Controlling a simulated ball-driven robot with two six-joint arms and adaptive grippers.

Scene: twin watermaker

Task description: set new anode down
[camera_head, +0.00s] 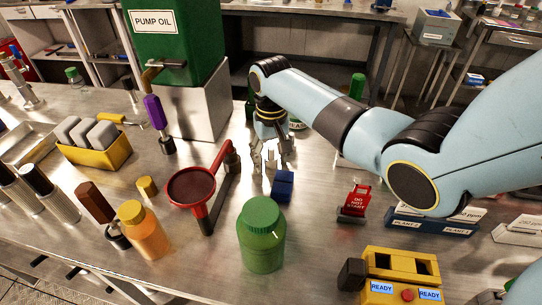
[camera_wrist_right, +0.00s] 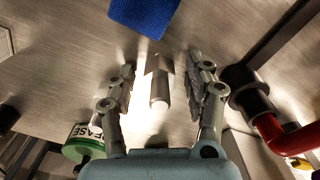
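My right gripper (camera_head: 271,160) hangs down over the metal bench behind a small blue block (camera_head: 283,186). In the right wrist view its two fingers (camera_wrist_right: 160,92) stand wide apart. A small silver-grey cylinder, which looks like the anode (camera_wrist_right: 159,92), shows between them with a gap on both sides. Neither finger appears to touch it. I cannot tell whether it stands or lies on the bench. In the head view it is hard to pick out among the grey fingers. The blue block also shows beyond the fingertips in the wrist view (camera_wrist_right: 143,14). My left gripper is not in view.
A red-handled round tool (camera_head: 192,187) lies left of the gripper. A green pump oil container (camera_head: 175,40) stands behind, and a green-lidded jar (camera_head: 262,235) in front. A red do-not-start tag (camera_head: 356,202) is at right. A grease tub (camera_wrist_right: 85,143) is close to one finger.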

